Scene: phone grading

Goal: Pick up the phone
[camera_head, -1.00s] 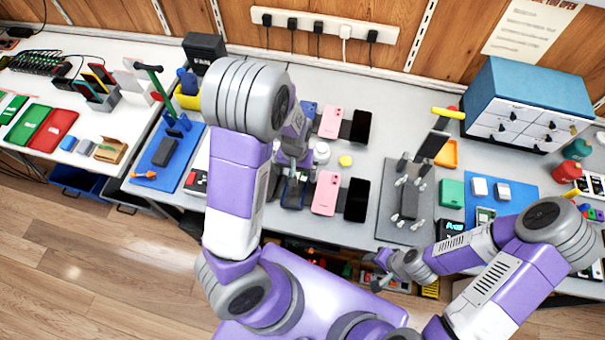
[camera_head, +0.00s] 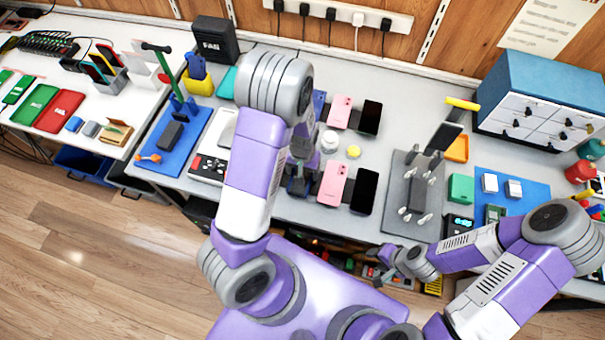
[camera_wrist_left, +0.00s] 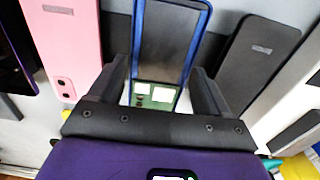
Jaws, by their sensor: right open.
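A blue-framed phone (camera_wrist_left: 172,40) with a dark face lies between the fingers of my left gripper (camera_wrist_left: 160,85) in the left wrist view. A green patch with white blocks shows at its lower end. In the head view the left gripper (camera_head: 298,182) is over the table, left of the lower pink phone (camera_head: 332,184), and my arm hides much there. My right gripper (camera_head: 376,268) is open and empty by the table's front edge.
Black phones (camera_head: 364,191) (camera_head: 369,117) and an upper pink phone (camera_head: 340,111) lie close by. A white jar (camera_head: 329,142) and yellow disc (camera_head: 353,152) sit between the rows. A grey fixture mat (camera_head: 392,215) is to the right, a blue mat (camera_head: 158,158) to the left.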

